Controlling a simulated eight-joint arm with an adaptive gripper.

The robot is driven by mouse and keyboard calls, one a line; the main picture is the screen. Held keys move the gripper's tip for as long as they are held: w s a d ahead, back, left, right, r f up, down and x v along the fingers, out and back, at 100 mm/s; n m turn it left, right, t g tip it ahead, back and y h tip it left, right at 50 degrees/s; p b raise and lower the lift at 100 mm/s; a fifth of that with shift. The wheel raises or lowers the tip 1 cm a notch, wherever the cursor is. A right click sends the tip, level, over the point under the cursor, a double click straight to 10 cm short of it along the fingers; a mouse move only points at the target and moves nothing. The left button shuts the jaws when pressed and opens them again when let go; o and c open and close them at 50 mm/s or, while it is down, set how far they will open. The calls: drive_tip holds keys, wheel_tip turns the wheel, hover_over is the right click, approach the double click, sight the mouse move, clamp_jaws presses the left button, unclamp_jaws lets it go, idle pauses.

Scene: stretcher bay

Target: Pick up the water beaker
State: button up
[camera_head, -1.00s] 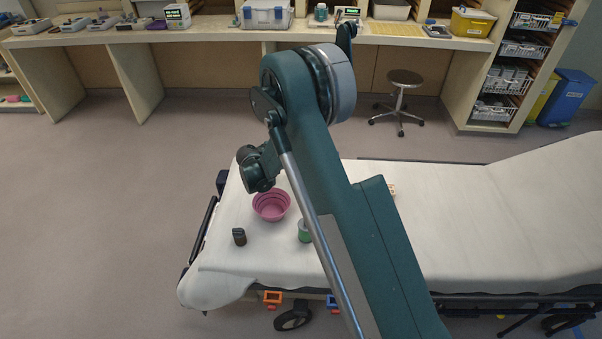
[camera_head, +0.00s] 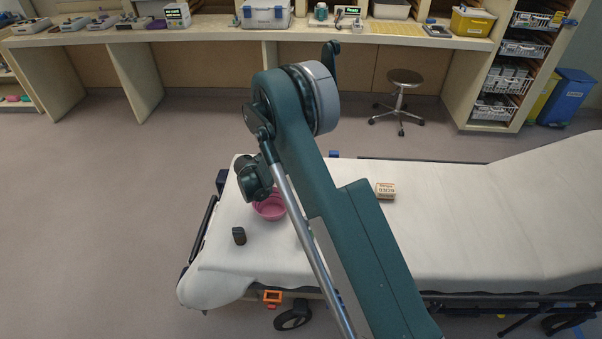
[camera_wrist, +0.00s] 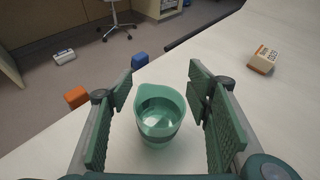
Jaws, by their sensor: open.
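The water beaker (camera_wrist: 158,118) is a translucent green cup with a pouring lip. It stands upright on the white stretcher sheet in the wrist view. My gripper (camera_wrist: 163,88) is open, with one green padded finger to the left of the beaker and one to the right. Gaps show between the fingers and the beaker's wall, and the gripper holds nothing. In the head view my arm covers the fingers and most or all of the beaker.
A pink bowl (camera_head: 270,209) is partly behind my arm on the stretcher (camera_head: 215,270). A small dark object (camera_head: 239,236) stands near its left end. A labelled box (camera_head: 386,191) lies to the right, on otherwise clear sheet. A stool (camera_head: 402,90) stands by the back counter (camera_head: 220,38).

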drive_tip(key=shift+f, duration=0.65)
drive_tip(key=shift+f, duration=0.1)
drive_tip(key=shift+f, duration=0.25)
wheel_tip(320, 180, down, 3)
drive_tip(key=shift+b, duration=0.5)
drive_tip(key=shift+w+d+f, duration=0.2)
drive_tip(key=shift+w+d, duration=0.2)
drive_tip(key=shift+d, duration=0.05)
drive_tip(key=shift+x, duration=0.8)
drive_tip(key=shift+c, duration=0.5)
drive_tip(key=c, duration=1.1)
